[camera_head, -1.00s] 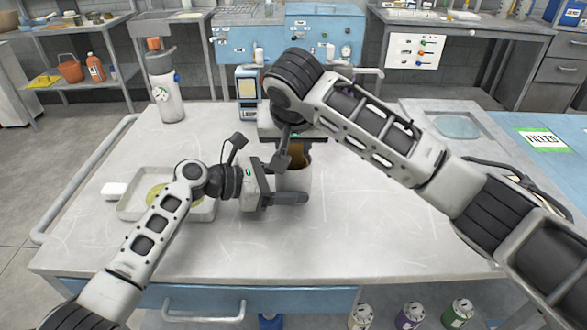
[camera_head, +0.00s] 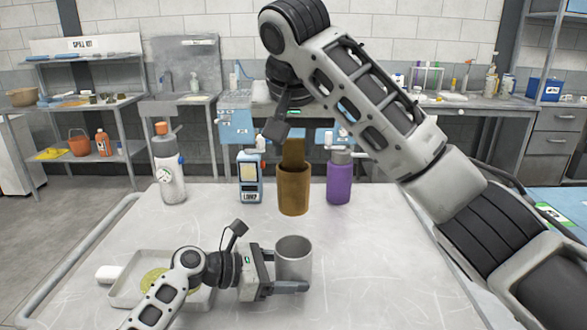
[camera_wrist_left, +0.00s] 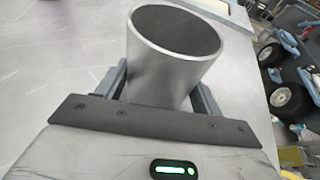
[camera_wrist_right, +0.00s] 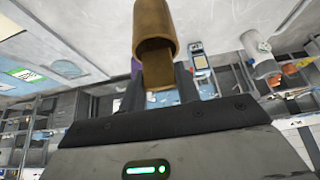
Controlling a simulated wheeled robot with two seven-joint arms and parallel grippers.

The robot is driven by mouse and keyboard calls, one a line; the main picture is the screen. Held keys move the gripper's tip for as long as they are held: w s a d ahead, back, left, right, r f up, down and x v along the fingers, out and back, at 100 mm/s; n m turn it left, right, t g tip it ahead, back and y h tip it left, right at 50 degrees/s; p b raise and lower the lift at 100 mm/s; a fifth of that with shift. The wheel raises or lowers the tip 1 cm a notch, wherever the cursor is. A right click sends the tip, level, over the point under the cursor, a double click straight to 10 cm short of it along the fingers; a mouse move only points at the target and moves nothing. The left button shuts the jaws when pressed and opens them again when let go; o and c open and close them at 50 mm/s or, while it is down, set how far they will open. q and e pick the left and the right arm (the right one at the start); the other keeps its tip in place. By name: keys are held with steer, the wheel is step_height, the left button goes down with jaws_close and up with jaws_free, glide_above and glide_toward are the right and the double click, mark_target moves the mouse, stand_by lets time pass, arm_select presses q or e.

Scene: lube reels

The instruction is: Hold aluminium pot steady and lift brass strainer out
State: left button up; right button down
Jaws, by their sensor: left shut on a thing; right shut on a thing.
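The aluminium pot (camera_head: 293,256) stands upright on the table, and its open mouth looks empty in the left wrist view (camera_wrist_left: 176,40). My left gripper (camera_head: 280,288) is shut around the pot's sides, low down. The brass strainer (camera_head: 293,192) is a brown-gold cup with a tall flat handle (camera_head: 294,150). It hangs upright in the air above and behind the pot, clear of its rim. My right gripper (camera_head: 283,135) is shut on the top of that handle. The strainer also shows in the right wrist view (camera_wrist_right: 153,30), with its handle running between the fingers.
A blue handheld device (camera_head: 249,177), a purple bottle (camera_head: 339,178) and a grey bottle with an orange cap (camera_head: 167,165) stand along the table's back. A shallow tray (camera_head: 125,293) with a yellowish item lies left of the pot. The table right of the pot is clear.

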stand_by(0.3)
arm_select(q)
steer(key=o, duration=0.8)
steer(key=shift+o, duration=0.2)
